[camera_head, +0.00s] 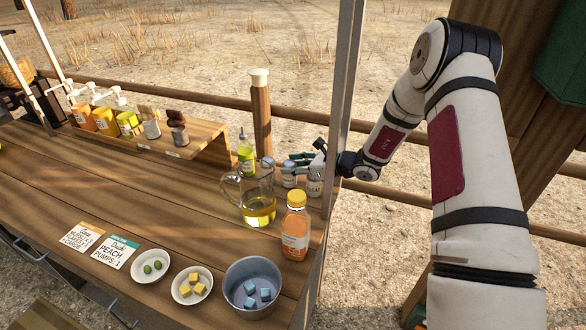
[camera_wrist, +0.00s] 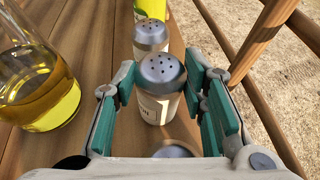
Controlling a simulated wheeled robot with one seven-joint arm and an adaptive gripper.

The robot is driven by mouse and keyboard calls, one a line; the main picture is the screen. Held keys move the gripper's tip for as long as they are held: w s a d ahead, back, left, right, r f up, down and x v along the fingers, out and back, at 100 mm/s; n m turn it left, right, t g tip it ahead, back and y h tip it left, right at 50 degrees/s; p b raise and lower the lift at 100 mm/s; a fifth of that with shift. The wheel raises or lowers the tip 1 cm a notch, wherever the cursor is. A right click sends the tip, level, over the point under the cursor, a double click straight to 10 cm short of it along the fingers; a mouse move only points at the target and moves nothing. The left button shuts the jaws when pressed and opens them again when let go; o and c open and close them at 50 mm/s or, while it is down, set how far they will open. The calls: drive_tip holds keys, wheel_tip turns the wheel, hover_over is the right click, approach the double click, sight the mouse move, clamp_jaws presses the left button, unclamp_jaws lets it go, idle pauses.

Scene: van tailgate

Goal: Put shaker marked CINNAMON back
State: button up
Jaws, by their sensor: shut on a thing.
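My gripper (camera_head: 305,160) is at the right end of the wooden counter, beside the post. In the wrist view its green finger pads (camera_wrist: 162,92) are shut on a shaker (camera_wrist: 160,104) with a grey perforated cap and a pale body. Only the end of its label shows, seemingly "ON"; I cannot read the full word. The held shaker (camera_head: 289,178) looks upright, at or near the counter top. A second shaker (camera_wrist: 151,36) stands just beyond it; a third cap (camera_wrist: 173,151) shows nearer, partly hidden by my gripper. In the head view the nearer shaker (camera_head: 314,186) has a partly hidden label.
A glass jug of yellow liquid (camera_head: 258,210) and an orange-labelled bottle (camera_head: 296,228) stand close by. A green bottle (camera_head: 246,156) is behind. A metal bowl (camera_head: 230,290) and small dishes sit in front. A raised shelf (camera_head: 200,137) holds bottles. The counter's left middle is clear.

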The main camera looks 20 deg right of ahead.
drive_tip(key=shift+f, duration=0.3)
drive_tip(key=shift+f, duration=0.15)
drive_tip(key=o, duration=1.2)
drive_tip(key=shift+d+r, duration=0.1)
drive_tip(key=shift+r, duration=0.15)
drive_tip(key=v, duration=0.7)
drive_tip(key=shift+s, duration=0.15)
